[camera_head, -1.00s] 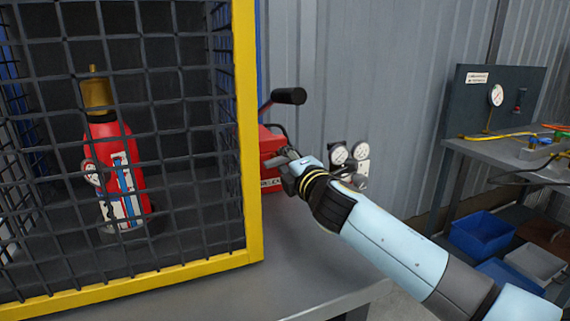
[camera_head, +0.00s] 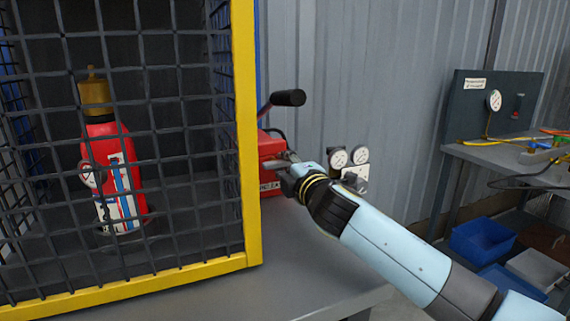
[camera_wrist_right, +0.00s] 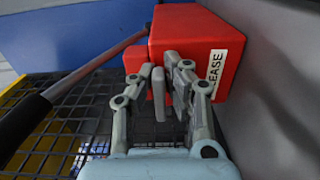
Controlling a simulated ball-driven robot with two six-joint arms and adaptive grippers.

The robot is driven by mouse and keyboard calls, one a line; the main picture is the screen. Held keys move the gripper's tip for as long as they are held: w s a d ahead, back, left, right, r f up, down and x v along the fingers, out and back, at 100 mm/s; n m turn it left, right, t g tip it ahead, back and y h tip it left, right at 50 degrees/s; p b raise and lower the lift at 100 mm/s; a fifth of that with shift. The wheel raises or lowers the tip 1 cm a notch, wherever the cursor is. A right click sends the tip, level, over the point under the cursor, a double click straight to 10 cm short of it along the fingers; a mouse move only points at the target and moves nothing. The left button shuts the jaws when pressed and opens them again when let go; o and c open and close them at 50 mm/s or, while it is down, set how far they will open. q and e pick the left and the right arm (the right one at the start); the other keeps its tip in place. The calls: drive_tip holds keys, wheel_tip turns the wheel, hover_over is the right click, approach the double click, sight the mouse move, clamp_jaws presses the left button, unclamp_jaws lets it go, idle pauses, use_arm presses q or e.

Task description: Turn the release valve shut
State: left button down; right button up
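The red pump box (camera_head: 268,150) stands on the grey bench just right of the cage. Its white label (camera_wrist_right: 216,72) partly reads "EASE" in the right wrist view. My right gripper (camera_head: 284,162) is at the front of this box, and its fingers also show in the right wrist view (camera_wrist_right: 167,82). The finger pads are close together with a narrow gap. The release valve itself is not clearly visible; the fingers cover that spot, so I cannot tell whether they grip it. My left gripper is not in view.
A black-gripped pump lever (camera_head: 288,98) rises above the box. The yellow-framed mesh cage (camera_head: 247,140) with a red extinguisher (camera_head: 115,175) is close on the left. Two gauges (camera_head: 348,157) are behind my wrist. A side bench (camera_head: 500,155) stands at right.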

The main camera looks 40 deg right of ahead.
drive_tip(key=o, duration=0.4)
drive_tip(key=v, duration=1.2)
drive_tip(key=shift+s, duration=0.1)
drive_tip(key=shift+f, duration=0.1)
